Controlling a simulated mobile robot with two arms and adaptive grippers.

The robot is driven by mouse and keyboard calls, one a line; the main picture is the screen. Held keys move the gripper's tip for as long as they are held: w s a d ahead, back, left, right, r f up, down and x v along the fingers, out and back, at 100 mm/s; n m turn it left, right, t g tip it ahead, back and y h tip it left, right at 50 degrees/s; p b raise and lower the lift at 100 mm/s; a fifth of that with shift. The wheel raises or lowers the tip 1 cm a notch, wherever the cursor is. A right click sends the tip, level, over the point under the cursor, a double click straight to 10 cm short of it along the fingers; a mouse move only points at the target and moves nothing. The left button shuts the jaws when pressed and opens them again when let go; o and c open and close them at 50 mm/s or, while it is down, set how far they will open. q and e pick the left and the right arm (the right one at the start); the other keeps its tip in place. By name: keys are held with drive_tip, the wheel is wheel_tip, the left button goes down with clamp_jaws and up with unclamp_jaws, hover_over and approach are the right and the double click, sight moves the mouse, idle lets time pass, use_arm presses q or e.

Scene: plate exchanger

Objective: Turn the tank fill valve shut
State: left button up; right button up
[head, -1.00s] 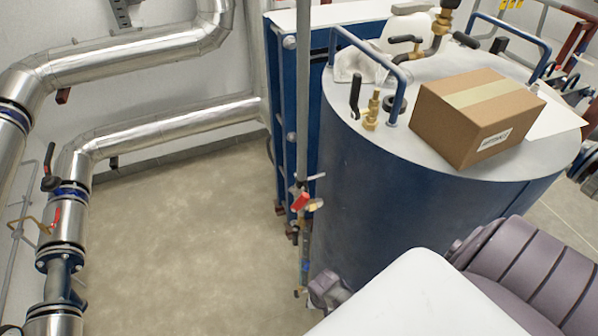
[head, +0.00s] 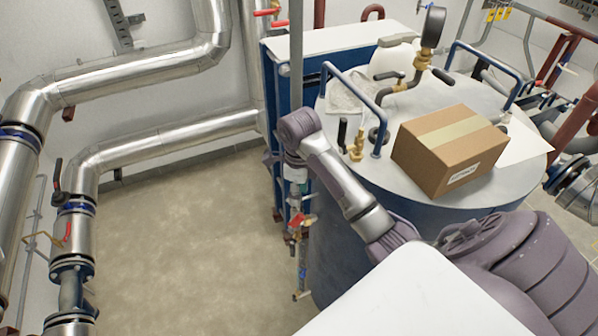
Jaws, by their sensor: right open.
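Several valves show, and I cannot tell from the picture which is the tank fill valve. A red-handled valve (head: 299,220) sits on the thin vertical pipe in front of the tank's left side. A brass valve with a black upright lever (head: 356,149) stands on the tank top, left of the box. The blue tank (head: 345,262) has a pale flat lid. My right gripper (head: 291,185) points down beside the vertical pipe, a little above the red-handled valve and apart from it. It is open and small in view, with its fingers partly unclear. My left gripper is not in view.
A cardboard box (head: 450,150) sits on the tank lid between blue handrails (head: 350,75). A gauge assembly (head: 432,28) rises behind it. Silver insulated pipes (head: 150,140) run along the left wall. The floor (head: 190,235) at left is clear.

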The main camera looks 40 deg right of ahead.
sight(299, 221)
wheel_tip(299, 221, down, 2)
drive_tip(key=shift+s+f+b, duration=0.1)
drive_tip(key=shift+b, duration=0.35)
wheel_tip(299, 221, down, 10)
drive_tip(key=shift+r+p, duration=0.1)
drive_tip(key=shift+p, duration=0.95)
drive_tip(key=shift+f, duration=0.6)
clamp_jaws()
